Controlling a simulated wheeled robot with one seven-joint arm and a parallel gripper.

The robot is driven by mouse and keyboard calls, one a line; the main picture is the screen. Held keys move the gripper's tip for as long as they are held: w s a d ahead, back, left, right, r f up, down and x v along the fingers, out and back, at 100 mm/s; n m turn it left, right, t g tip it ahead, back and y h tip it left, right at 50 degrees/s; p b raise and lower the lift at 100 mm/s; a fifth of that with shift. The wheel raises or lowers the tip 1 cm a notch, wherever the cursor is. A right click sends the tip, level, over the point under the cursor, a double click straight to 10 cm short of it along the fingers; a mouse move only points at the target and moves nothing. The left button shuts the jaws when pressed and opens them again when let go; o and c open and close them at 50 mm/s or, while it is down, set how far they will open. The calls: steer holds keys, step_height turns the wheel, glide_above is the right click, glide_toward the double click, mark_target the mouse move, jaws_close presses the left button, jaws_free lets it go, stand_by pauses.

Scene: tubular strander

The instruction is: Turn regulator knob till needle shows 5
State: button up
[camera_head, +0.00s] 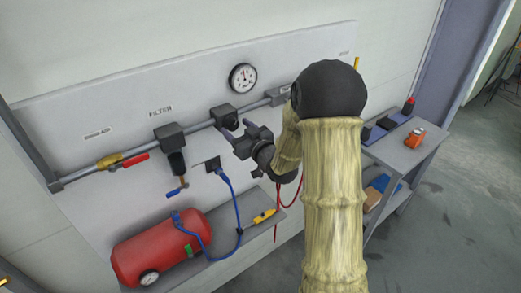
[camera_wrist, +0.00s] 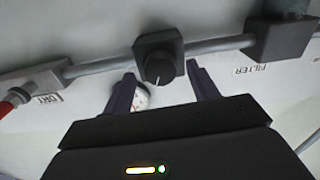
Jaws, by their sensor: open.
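The dark regulator block (camera_head: 224,112) sits on the grey pipe, below the round white gauge (camera_head: 243,77). The gauge's needle and numbers are too small to read. In the wrist view the round black knob (camera_wrist: 159,67) with a white mark stands out from its block (camera_wrist: 157,42). My gripper (camera_head: 238,128) is open just in front of the regulator. In the wrist view its two purple fingers (camera_wrist: 161,69) stand apart, with the knob between their tips in the picture; I cannot tell whether either touches it. Part of the gauge (camera_wrist: 141,98) shows beside the left finger.
The filter (camera_head: 172,140) hangs left of the regulator, with a yellow-and-red valve (camera_head: 122,161) farther left. A red tank (camera_head: 160,248) with a blue hose stands on the shelf below. A cart (camera_head: 403,153) with tools is at right, partly behind my arm.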

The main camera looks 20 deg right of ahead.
steer(key=b+v, duration=1)
steer(key=v, duration=0.5)
steer(key=shift+s, duration=0.35)
steer(key=shift+d, duration=0.15)
stand_by(2.8)
steer(key=f+t+p, duration=0.1)
steer(key=f+p, duration=0.1)
steer(key=f+t+y+p, duration=0.1)
steer(key=f+p, duration=0.1)
steer(key=f, duration=0.1)
steer(key=f+t+p, duration=0.2)
steer(key=shift+w+f+y, duration=0.25)
steer(key=shift+w+y, duration=0.15)
